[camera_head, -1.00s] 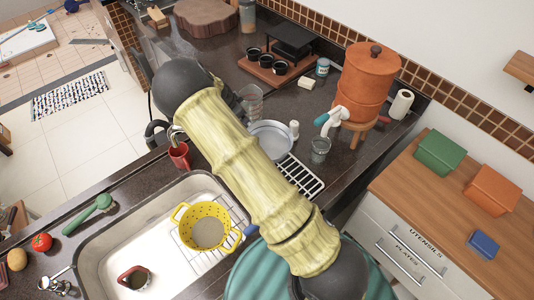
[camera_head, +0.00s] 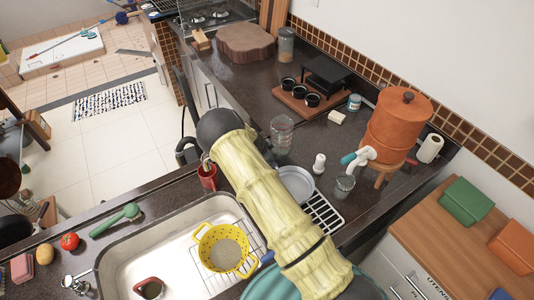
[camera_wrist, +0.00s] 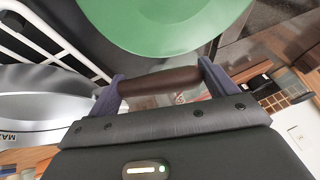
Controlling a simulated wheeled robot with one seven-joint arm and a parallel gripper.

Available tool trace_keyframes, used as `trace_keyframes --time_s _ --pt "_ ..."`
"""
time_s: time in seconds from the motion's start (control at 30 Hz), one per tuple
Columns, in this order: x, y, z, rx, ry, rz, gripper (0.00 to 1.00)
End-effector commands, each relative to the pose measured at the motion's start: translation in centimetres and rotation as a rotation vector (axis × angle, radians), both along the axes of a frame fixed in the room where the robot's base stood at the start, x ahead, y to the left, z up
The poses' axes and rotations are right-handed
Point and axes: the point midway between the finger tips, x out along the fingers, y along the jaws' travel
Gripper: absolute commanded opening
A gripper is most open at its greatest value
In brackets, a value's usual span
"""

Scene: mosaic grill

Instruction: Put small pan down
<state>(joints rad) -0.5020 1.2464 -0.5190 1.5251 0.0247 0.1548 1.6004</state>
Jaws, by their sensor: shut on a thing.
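In the wrist view, the small pan shows as a round green body (camera_wrist: 165,22) with a brown handle (camera_wrist: 155,80). My gripper (camera_wrist: 163,84) is shut on that handle, with one purple-grey finger at each side. The pan's far edge is cut off by the top of the picture. In the head view, my arm crosses the counter and sink edge, and I cannot make out the pan or the gripper there.
The sink (camera_head: 115,268) holds a yellow colander (camera_head: 222,248) on a wire rack. A red mug (camera_head: 207,177), glass jar (camera_head: 282,135), pale plate (camera_head: 297,184), white rack (camera_head: 322,214) and terracotta pot (camera_head: 397,125) crowd the counter. Some counter behind the plate is clear.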

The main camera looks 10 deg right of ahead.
Motion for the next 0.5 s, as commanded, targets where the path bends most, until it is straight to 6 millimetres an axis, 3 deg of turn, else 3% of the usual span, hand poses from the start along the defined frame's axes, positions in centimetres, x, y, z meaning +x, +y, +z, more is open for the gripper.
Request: trace_keyframes --time_s 0.43,0.47,0.5 --pt "0.01 0.37 -0.94 0.0 -0.001 0.005 0.39" --pt "-0.01 0.38 -0.94 0.001 0.0 0.005 0.87" --pt "-0.01 0.37 -0.86 0.0 -0.001 0.005 0.94"
